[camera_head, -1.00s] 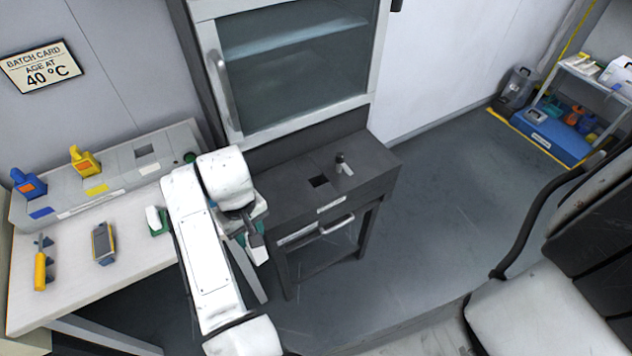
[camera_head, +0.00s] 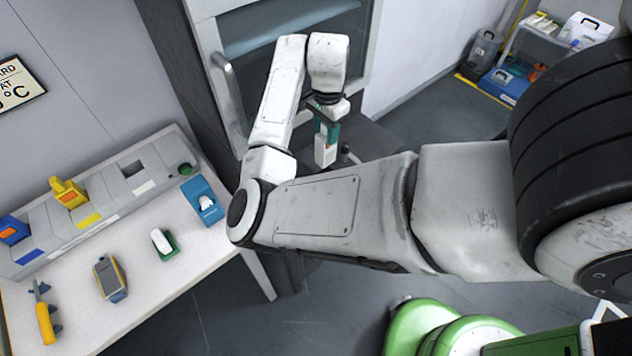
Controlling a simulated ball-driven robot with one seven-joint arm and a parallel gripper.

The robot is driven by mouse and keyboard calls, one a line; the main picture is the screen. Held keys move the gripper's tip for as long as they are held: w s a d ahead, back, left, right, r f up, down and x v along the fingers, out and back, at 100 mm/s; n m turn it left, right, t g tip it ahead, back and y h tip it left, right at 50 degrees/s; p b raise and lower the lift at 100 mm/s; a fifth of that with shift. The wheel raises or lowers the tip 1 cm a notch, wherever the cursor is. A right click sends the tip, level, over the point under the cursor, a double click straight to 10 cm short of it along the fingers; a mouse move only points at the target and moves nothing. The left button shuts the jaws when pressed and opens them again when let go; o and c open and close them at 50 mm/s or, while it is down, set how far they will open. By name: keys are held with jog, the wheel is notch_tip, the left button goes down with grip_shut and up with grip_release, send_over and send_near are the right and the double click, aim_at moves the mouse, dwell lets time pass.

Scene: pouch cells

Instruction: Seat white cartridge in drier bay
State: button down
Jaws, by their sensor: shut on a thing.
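My gripper (camera_head: 327,128) is shut on the white cartridge (camera_head: 325,152), which hangs below it, roughly upright. Teal parts show at the grip. The gripper is in front of the glass-door cabinet (camera_head: 272,20), above or in front of the dark bench (camera_head: 378,146). The square opening in the top of that bench is hidden behind my arm and gripper. I cannot tell how high the cartridge is above the bench top. A small dark-knobbed lever (camera_head: 346,149) shows just right of the cartridge.
The white table (camera_head: 185,262) at left holds a grey rack (camera_head: 110,195) with yellow and blue cartridges and an empty square slot. A handheld device (camera_head: 110,278), a yellow-handled tool (camera_head: 43,318), a green holder (camera_head: 166,248) and a blue holder (camera_head: 205,205) lie in front.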

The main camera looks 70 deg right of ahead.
aim_at(326, 157)
jog(key=shift+s+d+f+b, duration=0.1)
jog(key=shift+d+f+b, duration=0.1)
jog(key=shift+f+b, duration=0.3)
notch_tip(326, 157, down, 9)
jog(key=b, duration=0.8)
jog(key=shift+f, duration=0.1)
jog(key=shift+f, duration=0.45)
jog(key=c, duration=0.7)
grip_release()
